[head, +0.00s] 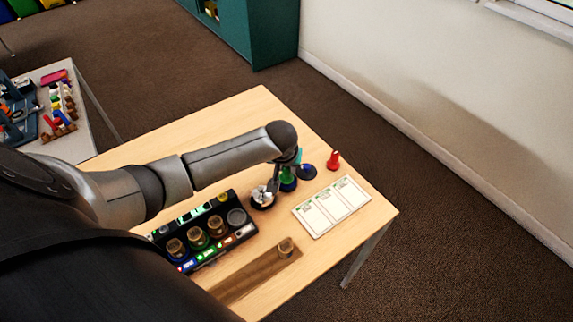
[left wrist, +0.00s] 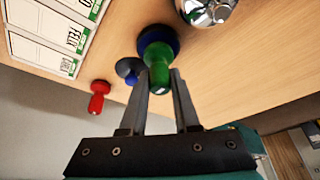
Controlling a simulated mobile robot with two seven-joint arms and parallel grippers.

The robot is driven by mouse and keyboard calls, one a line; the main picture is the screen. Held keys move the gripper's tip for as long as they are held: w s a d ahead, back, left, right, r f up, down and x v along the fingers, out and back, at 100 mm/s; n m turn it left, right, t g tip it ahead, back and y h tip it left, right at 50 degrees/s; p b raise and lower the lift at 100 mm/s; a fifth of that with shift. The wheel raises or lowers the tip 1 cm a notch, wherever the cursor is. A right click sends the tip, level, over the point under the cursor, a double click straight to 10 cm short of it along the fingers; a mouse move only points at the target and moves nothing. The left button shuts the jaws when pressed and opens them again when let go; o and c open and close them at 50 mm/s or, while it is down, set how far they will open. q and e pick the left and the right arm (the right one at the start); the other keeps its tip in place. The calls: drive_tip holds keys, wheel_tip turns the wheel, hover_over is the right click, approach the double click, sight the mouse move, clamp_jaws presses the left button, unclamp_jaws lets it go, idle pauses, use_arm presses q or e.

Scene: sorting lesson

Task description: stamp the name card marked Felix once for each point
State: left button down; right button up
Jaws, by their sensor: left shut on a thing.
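My left gripper (head: 288,178) is shut on the green handle of a stamp with a blue base (head: 288,187). In the left wrist view the fingers flank this green-handled stamp (left wrist: 158,62). Whether its base touches the table I cannot tell. A white sheet with three name cards (head: 332,207) lies to the right of the gripper, apart from it. The middle card (left wrist: 62,30) reads Felix in the left wrist view; the other names are too small to read surely. A red stamp (head: 333,160) stands behind the cards. My right gripper is not in view.
A dark blue round piece (head: 307,171) is close beside the held stamp. A shiny silver object (head: 262,197) is on its left. A black tray (head: 248,232) holds several jars.

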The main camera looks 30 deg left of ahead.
use_arm(q)
drive_tip(key=shift+f, duration=0.5)
idle(0.8)
drive_tip(key=shift+s+f, duration=0.1)
drive_tip(key=shift+f, duration=0.05)
idle(1.9)
wheel_tip(320, 180, up, 7)
drive_tip(key=p, duration=0.9)
drive_tip(key=shift+r, duration=0.2)
drive_tip(key=shift+f, duration=0.15)
